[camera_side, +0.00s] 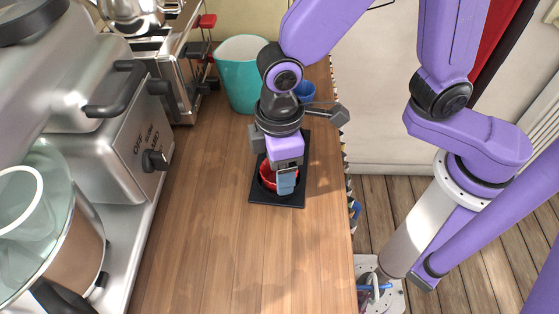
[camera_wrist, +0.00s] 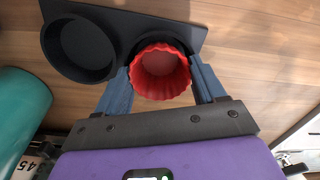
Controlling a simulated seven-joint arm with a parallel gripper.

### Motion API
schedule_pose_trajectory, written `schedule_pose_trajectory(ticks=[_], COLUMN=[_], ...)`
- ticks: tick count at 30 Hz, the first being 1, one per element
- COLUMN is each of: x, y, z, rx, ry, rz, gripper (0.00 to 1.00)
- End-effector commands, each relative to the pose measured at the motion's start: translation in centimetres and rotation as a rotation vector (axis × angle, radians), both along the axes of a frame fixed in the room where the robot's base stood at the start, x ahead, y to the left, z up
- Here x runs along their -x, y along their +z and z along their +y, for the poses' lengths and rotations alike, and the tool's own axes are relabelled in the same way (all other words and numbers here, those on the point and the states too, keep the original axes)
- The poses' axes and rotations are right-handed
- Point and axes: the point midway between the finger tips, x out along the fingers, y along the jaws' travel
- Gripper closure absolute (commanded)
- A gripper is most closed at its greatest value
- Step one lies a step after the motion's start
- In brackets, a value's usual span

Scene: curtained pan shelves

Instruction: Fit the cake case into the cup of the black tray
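The black tray (camera_side: 300,202) lies on the wooden counter; in the wrist view, the tray (camera_wrist: 118,24) shows an empty round cup (camera_wrist: 78,48) at left and a second cup around the case. The red fluted cake case (camera_side: 268,182) is at that second cup, open side up; in the wrist view, the case (camera_wrist: 161,72) is between my blue fingers. My gripper (camera_side: 282,184) points down over the tray, and its fingers appear to touch the case on both sides. Whether the case's base rests on the cup floor is hidden.
A teal bin (camera_side: 241,75) and a small blue cup (camera_side: 305,92) stand behind the tray. A steel appliance (camera_side: 110,140) and a glass-lidded pot (camera_side: 50,225) line the left. The counter in front of the tray is clear.

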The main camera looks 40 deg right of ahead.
Motion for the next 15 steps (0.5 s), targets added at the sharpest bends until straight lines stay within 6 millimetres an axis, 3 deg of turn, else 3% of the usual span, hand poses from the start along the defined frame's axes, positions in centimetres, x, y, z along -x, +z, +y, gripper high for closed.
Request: schedule_pose_trajectory(ticks=[1,3,15], x=[0.0,0.0,-0.05], y=[0.0,0.0,0.71], z=[0.0,0.0,0.09], rx=[0.0,0.0,-0.004], ry=[0.0,0.0,0.0], rz=[0.0,0.0,-0.002], gripper=[0.18,0.01,0.01])
